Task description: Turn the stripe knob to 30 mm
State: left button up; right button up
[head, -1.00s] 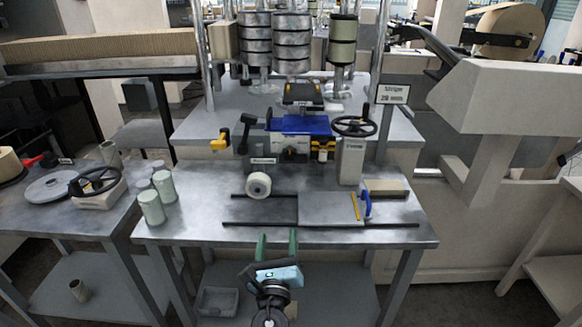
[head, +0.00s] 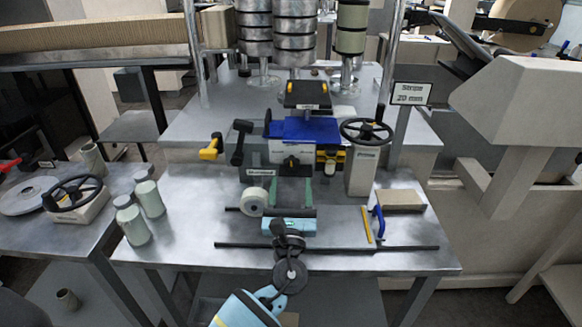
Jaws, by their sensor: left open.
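A sign (head: 410,93) at the right of the bench reads "Stripe 20 mm". A black handwheel (head: 366,131) sits on a grey pedestal (head: 361,172) whose small label I cannot read. A small black knob (head: 291,163) is on the front of the machine under the blue block (head: 300,129). I cannot tell from the labels which is the stripe knob. My left gripper (head: 291,190) points away from me over the bench, its two green fingers apart and empty, just in front of and below the small knob. Contact is not visible. My right gripper is out of view.
A white roll (head: 254,201) lies just left of my left gripper. A blue-handled tool (head: 379,222), a yellow strip (head: 366,224) and a brown block (head: 400,200) lie at right. Several green cylinders (head: 132,222) stand at left. A black rail (head: 330,248) crosses the bench front.

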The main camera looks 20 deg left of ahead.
aim_at(291, 168)
pick_arm(q)
jog(key=shift+x, duration=2.75)
jog(key=shift+f, duration=0.1)
jog(key=shift+c, duration=0.2)
jog(key=c, duration=1)
